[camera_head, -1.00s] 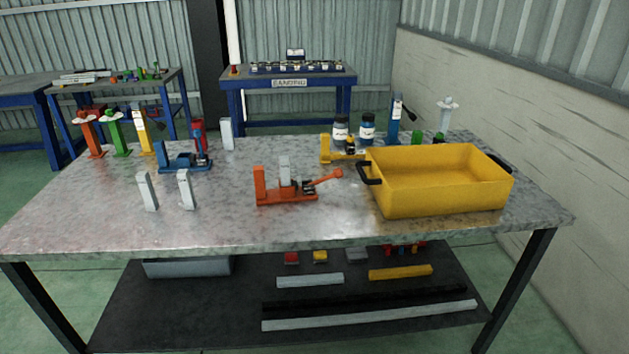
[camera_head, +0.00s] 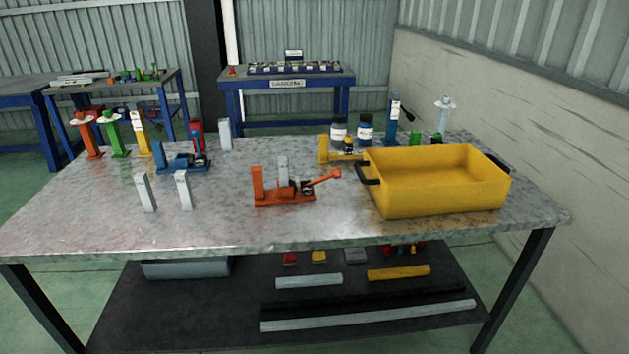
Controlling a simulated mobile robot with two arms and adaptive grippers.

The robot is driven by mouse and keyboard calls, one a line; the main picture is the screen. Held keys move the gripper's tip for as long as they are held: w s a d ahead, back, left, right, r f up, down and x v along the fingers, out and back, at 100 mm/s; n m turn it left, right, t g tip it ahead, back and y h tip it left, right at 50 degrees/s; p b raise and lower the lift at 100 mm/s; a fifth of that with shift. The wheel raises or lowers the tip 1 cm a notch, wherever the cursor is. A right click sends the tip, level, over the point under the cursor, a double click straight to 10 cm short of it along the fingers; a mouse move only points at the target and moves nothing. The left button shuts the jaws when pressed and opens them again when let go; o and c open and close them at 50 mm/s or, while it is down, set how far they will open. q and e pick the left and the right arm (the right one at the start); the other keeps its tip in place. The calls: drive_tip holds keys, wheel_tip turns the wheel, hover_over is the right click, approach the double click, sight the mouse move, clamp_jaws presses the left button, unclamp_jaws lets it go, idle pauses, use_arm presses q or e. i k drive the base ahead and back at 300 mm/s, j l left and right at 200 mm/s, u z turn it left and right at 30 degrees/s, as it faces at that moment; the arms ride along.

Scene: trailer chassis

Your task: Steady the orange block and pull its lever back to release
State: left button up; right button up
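The orange block (camera_head: 285,198) stands on the metal table near its front middle. It has a flat base and an upright post at its left end. A grey upright piece (camera_head: 283,171) stands at its middle. Its orange lever (camera_head: 322,181) slants up to the right and ends in a round knob. Neither of my grippers shows in the head view, and nothing touches the block.
A yellow bin (camera_head: 437,190) stands to the right of the block. Grey upright pieces (camera_head: 145,192) stand to the left. A blue clamp (camera_head: 183,163) and a yellow clamp (camera_head: 338,151) stand behind. The table's front middle is clear.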

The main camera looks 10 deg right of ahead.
sight(335, 173)
drive_tip(key=i+l, duration=0.15)
drive_tip(key=i, duration=0.5)
drive_tip(key=i+l, duration=0.1)
drive_tip(key=i, duration=0.6)
drive_tip(key=k+l, duration=0.1)
drive_tip(key=k, duration=0.25)
